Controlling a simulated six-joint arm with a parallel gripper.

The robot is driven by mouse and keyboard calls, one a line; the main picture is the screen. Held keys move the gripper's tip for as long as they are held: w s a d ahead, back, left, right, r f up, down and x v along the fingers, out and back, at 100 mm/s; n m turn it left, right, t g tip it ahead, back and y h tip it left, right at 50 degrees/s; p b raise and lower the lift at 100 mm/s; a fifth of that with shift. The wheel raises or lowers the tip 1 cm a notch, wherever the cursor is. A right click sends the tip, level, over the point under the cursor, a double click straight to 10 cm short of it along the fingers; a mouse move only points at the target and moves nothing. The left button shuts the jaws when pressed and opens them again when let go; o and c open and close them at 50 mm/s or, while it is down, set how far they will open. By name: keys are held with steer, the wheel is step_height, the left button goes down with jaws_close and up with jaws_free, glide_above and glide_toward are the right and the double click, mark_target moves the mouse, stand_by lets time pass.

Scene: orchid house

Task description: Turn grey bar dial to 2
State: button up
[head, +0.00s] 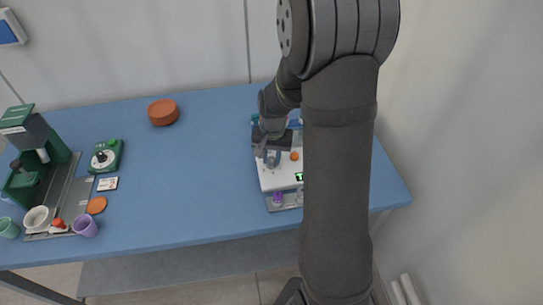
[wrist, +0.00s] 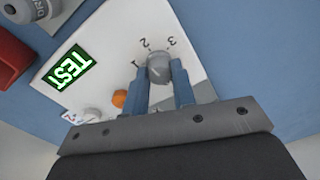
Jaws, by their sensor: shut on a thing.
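The grey bar dial (wrist: 158,68) is on a white panel (wrist: 108,42), with the printed marks 1, 2 and 3 around its far side in the wrist view. My gripper (wrist: 160,84) is shut on the dial, with one blue-grey finger on each side of it. I cannot tell for sure which mark the dial points to. In the head view my gripper (head: 268,156) is over the white device (head: 276,180) at the right of the blue table; my arm hides part of the device, and the dial is not clear there.
A green display (wrist: 68,68) reading TEST and an orange knob (wrist: 119,98) are on the panel near my gripper. A red part (wrist: 12,58) is at the left. In the head view, a green machine (head: 38,155) and cups stand far left; the table's middle is clear.

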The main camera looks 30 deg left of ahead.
mark_target(273, 160)
steer(key=shift+m, duration=0.6)
steer(key=o, duration=1)
step_height(273, 160, up, 18)
steer(key=shift+d+f, duration=0.25)
steer(key=shift+w, duration=0.1)
steer(key=f, duration=1.7)
steer(key=shift+a+f, duration=0.25)
